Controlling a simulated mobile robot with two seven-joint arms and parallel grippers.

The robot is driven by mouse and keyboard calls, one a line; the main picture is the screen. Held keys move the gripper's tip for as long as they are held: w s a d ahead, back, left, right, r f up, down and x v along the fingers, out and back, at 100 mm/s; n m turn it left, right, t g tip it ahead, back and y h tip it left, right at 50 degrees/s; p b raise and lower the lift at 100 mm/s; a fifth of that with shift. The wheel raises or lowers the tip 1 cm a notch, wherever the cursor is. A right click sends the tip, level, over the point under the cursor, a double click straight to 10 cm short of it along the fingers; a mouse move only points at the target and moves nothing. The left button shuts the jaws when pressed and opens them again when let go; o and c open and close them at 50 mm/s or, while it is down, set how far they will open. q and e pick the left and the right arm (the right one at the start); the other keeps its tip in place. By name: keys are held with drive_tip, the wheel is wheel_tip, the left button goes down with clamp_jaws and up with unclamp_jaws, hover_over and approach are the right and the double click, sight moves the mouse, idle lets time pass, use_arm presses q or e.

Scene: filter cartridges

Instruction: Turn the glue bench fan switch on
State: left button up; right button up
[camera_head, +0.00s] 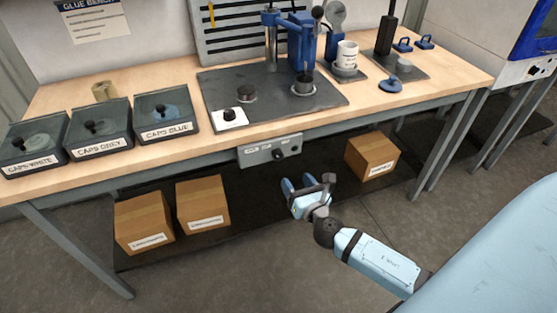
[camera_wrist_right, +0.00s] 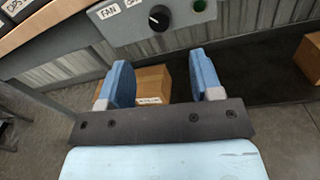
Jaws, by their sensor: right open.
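A grey switch panel (camera_head: 270,151) hangs under the front edge of the glue bench. In the right wrist view the panel (camera_wrist_right: 133,27) shows a "FAN" label (camera_wrist_right: 109,11), a black rotary knob (camera_wrist_right: 159,18) with a white mark, and a dark green round light or button (camera_wrist_right: 199,6). The black knob also shows in the head view (camera_head: 278,154). My right gripper (camera_head: 305,183) is open and empty, in front of and below the panel, apart from it. The right wrist view shows its two blue fingers (camera_wrist_right: 162,85) spread. My left gripper is not in view.
The wooden bench top (camera_head: 170,85) carries the caps boxes (camera_head: 98,124), a dark work plate (camera_head: 265,95) with a press, and a white cup (camera_head: 347,55). Cardboard boxes (camera_head: 203,203) and (camera_head: 372,156) stand on the dark lower shelf. Space before the panel is clear.

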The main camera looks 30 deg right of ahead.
sight(279, 157)
drive_tip(key=w, duration=0.3)
drive_tip(key=w+d, duration=0.1)
drive_tip(key=w, duration=0.6)
drive_tip(key=shift+d, duration=0.25)
drive_tip(key=c, duration=0.9)
